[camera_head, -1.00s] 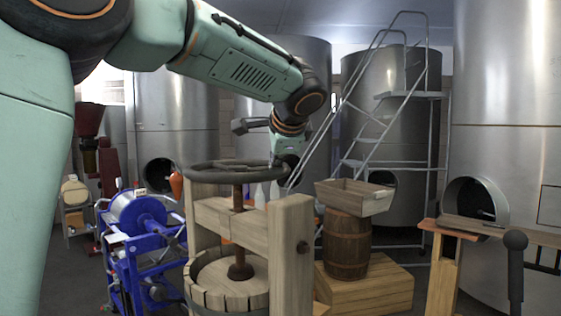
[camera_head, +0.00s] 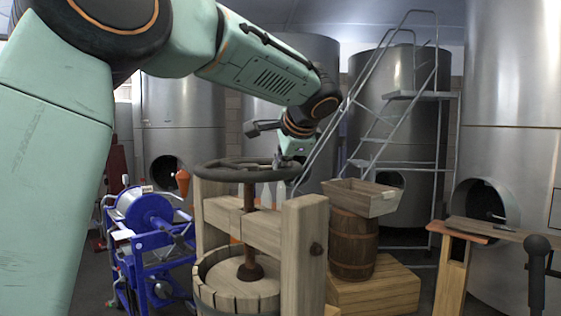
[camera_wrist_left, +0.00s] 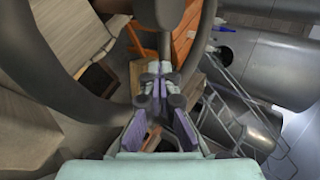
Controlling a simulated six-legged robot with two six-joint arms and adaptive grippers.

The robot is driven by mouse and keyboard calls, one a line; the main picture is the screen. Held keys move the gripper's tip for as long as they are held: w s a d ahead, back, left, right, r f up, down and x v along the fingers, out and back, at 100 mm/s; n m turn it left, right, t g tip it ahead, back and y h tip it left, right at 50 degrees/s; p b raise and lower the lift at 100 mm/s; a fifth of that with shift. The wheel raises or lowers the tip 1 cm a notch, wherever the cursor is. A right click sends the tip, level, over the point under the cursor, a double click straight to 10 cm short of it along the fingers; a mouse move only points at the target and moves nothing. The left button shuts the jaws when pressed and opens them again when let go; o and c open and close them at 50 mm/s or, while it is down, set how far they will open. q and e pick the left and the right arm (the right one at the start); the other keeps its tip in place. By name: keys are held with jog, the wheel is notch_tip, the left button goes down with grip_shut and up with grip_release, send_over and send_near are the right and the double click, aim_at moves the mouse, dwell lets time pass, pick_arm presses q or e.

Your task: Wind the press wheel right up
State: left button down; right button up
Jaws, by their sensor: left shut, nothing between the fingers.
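The press wheel (camera_head: 226,177) is a dark grey ring lying level on top of a rusty brown screw (camera_head: 249,205) above the wooden press frame (camera_head: 303,255). The screw's wide foot sits low, at the slatted basket (camera_head: 225,284). My left gripper (camera_head: 289,165) points down at the wheel's right edge. In the wrist view my left gripper (camera_wrist_left: 159,70) has its fingers together, with nothing between them. The wheel's rim (camera_wrist_left: 50,75) curves around the fingertips and the hub (camera_wrist_left: 168,12) lies ahead. I cannot tell whether the fingers touch the wheel. My right gripper is out of view.
A blue machine (camera_head: 150,235) stands close on the press's left. A wooden crate (camera_head: 358,196) rests on a barrel (camera_head: 352,245) at its right. A wooden bench (camera_head: 455,235) is further right. Steel tanks (camera_head: 395,150) and a ladder (camera_head: 410,95) are behind.

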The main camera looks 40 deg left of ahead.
pick_arm(q)
jog(key=w+a+p, duration=0.1)
jog(key=w+a+n+g, duration=0.1)
jog(key=w, duration=0.1)
jog(key=shift+a+n+y+p, duration=0.1)
jog(key=shift+n+y+p, duration=0.2)
jog(key=shift+y+p, duration=0.1)
jog(key=shift+w+a, duration=0.25)
jog(key=shift+a, duration=0.55)
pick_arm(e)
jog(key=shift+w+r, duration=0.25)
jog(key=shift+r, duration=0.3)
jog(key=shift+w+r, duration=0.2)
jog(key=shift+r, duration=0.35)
pick_arm(q)
jog(key=shift+a, duration=0.2)
